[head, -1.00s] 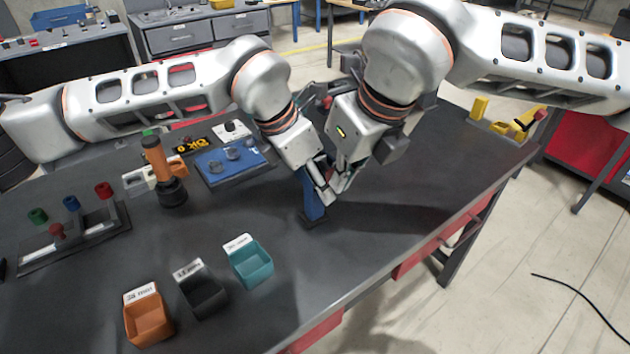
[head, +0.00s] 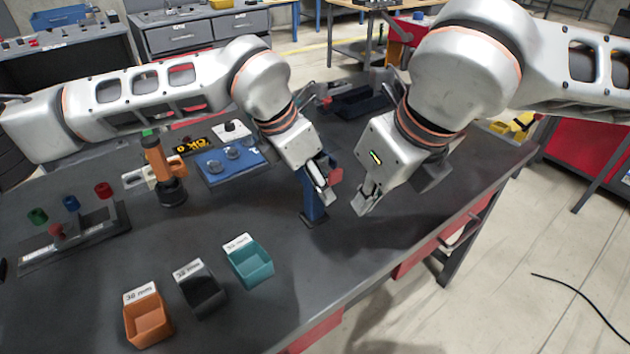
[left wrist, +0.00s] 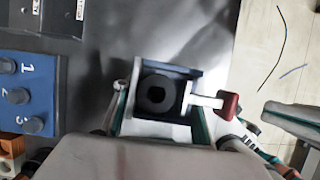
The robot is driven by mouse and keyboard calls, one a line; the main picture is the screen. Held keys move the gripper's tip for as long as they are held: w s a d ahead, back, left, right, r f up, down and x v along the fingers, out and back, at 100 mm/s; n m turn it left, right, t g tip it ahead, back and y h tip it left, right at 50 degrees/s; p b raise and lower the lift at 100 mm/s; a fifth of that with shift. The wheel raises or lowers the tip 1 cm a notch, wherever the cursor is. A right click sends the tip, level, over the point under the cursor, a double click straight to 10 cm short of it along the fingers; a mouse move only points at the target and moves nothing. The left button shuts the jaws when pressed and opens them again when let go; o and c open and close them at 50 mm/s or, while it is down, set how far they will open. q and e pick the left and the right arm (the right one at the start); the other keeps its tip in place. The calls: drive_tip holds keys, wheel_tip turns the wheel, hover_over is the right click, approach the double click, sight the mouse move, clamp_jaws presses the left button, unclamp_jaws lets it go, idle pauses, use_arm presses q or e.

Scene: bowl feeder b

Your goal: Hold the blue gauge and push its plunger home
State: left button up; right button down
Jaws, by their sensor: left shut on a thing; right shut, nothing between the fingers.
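The blue gauge (head: 313,207) stands upright on a small dark base on the workbench. My left gripper (head: 326,190) is shut on its upper part. In the left wrist view, the gauge (left wrist: 197,78) shows from above as an open housing with a dark round ring inside, between the left gripper's fingers (left wrist: 165,120). Its plunger has a red knob (left wrist: 230,106) on a pale rod that sticks out of the side. The red knob also shows in the head view (head: 337,174). My right gripper (head: 364,206) is shut and empty, to the right of the knob and apart from it.
A teal bin (head: 250,265), a black bin (head: 203,295) and an orange bin (head: 148,320) stand at the front. A blue numbered panel (head: 225,168) and an orange-black tool (head: 168,180) are to the left. The bench right of the gauge is clear.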

use_arm(q)
drive_tip(key=o, duration=1.7)
drive_tip(key=v, duration=1.2)
drive_tip(key=s+a, duration=0.1)
drive_tip(key=a, duration=0.1)
drive_tip(key=s+a+p, duration=0.1)
drive_tip(key=a, duration=0.1)
drive_tip(key=s+a+p, duration=0.1)
drive_tip(key=s+a, duration=0.1)
drive_tip(key=a, duration=0.1)
use_arm(e)
drive_tip(key=shift+t, duration=0.3)
drive_tip(key=r, duration=0.4)
drive_tip(key=shift+s+r, duration=0.1)
drive_tip(key=shift+s, duration=0.1)
